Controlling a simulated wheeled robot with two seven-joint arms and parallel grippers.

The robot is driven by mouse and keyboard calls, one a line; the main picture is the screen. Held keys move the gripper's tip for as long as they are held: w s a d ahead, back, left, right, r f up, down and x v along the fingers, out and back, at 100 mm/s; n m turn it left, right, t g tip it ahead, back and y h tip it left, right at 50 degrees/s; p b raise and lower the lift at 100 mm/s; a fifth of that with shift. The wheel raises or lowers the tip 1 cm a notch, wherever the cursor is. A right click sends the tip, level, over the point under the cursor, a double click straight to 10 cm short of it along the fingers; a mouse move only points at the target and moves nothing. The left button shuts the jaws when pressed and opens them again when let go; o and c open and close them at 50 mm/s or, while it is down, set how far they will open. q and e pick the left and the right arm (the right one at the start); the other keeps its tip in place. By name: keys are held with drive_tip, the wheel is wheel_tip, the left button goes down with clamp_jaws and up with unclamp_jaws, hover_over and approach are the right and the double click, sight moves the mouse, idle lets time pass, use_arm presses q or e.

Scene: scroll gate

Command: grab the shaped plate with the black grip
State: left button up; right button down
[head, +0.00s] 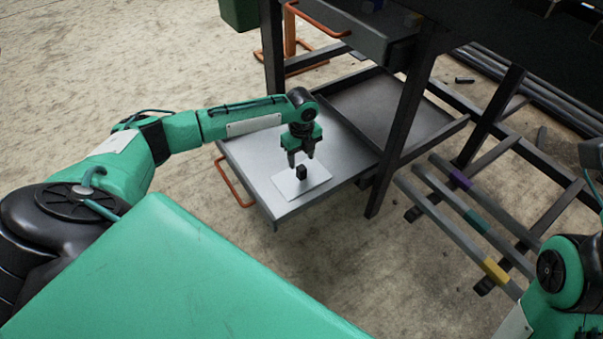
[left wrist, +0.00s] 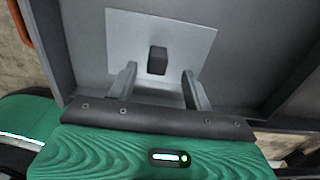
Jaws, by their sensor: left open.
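The shaped plate (head: 316,184) is a flat, pale, roughly rectangular sheet lying on the grey drawer or tray surface. Its black grip (head: 301,172) stands up from it as a small dark block. In the left wrist view the plate (left wrist: 193,38) lies ahead of the fingers, with the black grip (left wrist: 158,61) near its middle. My left gripper (head: 301,162) points down just over the plate, close to the grip. Its fingers (left wrist: 160,85) are apart with nothing between them, and the grip appears just beyond the fingertips. My right gripper is not in view.
The pulled-out grey tray (head: 245,152) has an orange handle (head: 235,182) at its left and a dark rack post (head: 400,130) at its right. Bars with purple, teal and yellow bands (head: 478,222) are at the right. An upper drawer (head: 350,30) overhangs behind.

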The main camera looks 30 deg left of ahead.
sight(302, 167)
use_arm(q)
drive_tip(key=f+b, duration=0.1)
drive_tip(key=f, duration=0.1)
drive_tip(key=f+b, duration=0.2)
drive_tip(key=shift+s+d+f, duration=0.15)
drive_tip(key=shift+s+f, duration=0.05)
drive_tip(key=shift+f, duration=0.2)
drive_tip(key=shift+r, duration=0.1)
clamp_jaws()
